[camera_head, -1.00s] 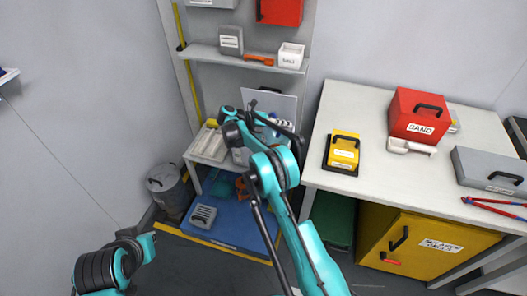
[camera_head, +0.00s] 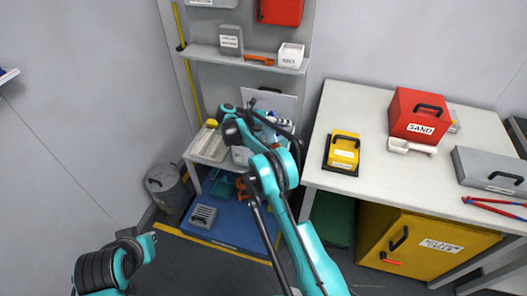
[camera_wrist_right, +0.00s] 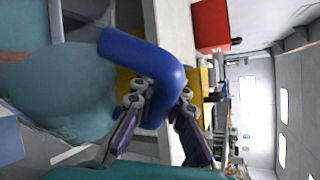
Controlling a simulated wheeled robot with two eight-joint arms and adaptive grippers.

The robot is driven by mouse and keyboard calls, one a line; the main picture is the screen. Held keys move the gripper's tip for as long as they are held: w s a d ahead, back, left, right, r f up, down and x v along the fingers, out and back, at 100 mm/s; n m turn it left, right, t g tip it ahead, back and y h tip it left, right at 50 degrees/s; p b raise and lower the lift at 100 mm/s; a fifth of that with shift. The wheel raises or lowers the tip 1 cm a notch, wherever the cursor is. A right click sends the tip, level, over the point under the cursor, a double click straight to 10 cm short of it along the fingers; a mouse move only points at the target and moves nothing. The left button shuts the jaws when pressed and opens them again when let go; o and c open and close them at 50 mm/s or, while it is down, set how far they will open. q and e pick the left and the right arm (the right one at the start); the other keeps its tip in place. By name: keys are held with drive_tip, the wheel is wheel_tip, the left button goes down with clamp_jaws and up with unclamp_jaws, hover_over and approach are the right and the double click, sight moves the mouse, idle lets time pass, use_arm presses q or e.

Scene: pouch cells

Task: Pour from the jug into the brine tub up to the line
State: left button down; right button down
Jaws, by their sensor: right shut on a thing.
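The jug is a big teal body (camera_wrist_right: 60,95) with a thick blue handle (camera_wrist_right: 150,62), close up in the right wrist view. My right gripper (camera_wrist_right: 160,108) is shut on that handle, one finger on each side. In the head view my right arm reaches over the low bench at the back, and its wrist and links hide most of the jug. A pale tub-like thing (camera_head: 241,156) shows partly behind the arm; I cannot tell whether it is the brine tub. No fill line or liquid can be made out. Only links of my left arm show at lower left.
A pale tray (camera_head: 208,147) lies left on the low bench. A shelf (camera_head: 215,56) with a white salt box (camera_head: 291,55) hangs above. At right, a white table (camera_head: 345,105) holds a yellow case (camera_head: 342,151) and a red sand box (camera_head: 418,116). A grey bin (camera_head: 165,187) stands left.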

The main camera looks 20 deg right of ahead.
drive_tip(key=shift+r, duration=0.1)
idle(0.3)
drive_tip(key=shift+w+r, duration=0.2)
drive_tip(key=shift+w, duration=0.05)
drive_tip(key=shift+r+n, duration=0.15)
drive_tip(key=shift+n, duration=0.15)
idle(0.4)
drive_tip(key=shift+w+r, duration=0.1)
drive_tip(key=shift+w, duration=0.05)
idle(0.6)
drive_tip(key=shift+w+r+n+g, duration=0.25)
drive_tip(key=shift+n+g, duration=0.05)
drive_tip(key=shift+g, duration=0.1)
drive_tip(key=shift+a, duration=0.1)
idle(0.3)
drive_tip(key=shift+w+r+b, duration=0.2)
drive_tip(key=shift+w+b, duration=0.05)
drive_tip(key=shift+b, duration=0.05)
idle(0.3)
